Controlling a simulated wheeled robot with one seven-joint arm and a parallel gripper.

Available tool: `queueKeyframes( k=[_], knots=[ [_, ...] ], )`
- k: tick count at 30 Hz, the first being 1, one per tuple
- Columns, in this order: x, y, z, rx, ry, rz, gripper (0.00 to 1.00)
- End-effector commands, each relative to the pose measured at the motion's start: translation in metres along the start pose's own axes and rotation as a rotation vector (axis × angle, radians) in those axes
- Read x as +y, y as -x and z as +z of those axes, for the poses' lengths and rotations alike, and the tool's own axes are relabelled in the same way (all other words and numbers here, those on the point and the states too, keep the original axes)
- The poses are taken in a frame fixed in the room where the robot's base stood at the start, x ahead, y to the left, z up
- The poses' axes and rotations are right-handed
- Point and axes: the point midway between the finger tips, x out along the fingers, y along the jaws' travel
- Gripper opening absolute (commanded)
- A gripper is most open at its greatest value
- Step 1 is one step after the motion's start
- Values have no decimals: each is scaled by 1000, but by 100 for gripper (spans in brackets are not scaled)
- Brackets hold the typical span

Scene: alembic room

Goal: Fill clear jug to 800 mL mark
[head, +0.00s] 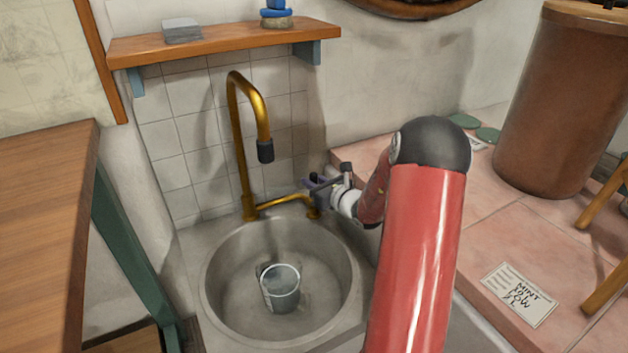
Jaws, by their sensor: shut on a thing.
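The clear jug (283,297) stands in the round metal sink (215,290), below and slightly right of the tap spout. It looks greyish inside; its mark and any water level are too small to read. The brass tap (240,140) arches over the sink, with a dark nozzle (265,151). I see no clear stream between nozzle and jug. My gripper (316,184) is at the tap's handle (313,205) on the right and is shut on it. The fingertips are small and partly merge with the handle, so the handle's angle is hard to tell.
A wooden shelf (225,42) hangs above the tap. A wooden table (40,200) stands at left. On the pink tiled counter (480,230) at right are a label card (520,294) and a large brown barrel (560,100). My red arm covers the sink's right surround.

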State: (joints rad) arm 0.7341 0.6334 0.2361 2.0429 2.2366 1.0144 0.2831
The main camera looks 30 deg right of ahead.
Motion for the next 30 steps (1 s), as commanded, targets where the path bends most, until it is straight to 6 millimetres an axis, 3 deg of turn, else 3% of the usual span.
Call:
queueKeyframes(
  k=[2,3,7,17,30],
  knots=[
    [0,0,0,-2,0,-1,0],
    [0,0,1,-2,0,-1,26],
    [0,0,1,-2,1,-1,43],
    [0,3,0,-2,1,-1,43],
    [-1,68,0,-2,1,-2,43]
  ],
)
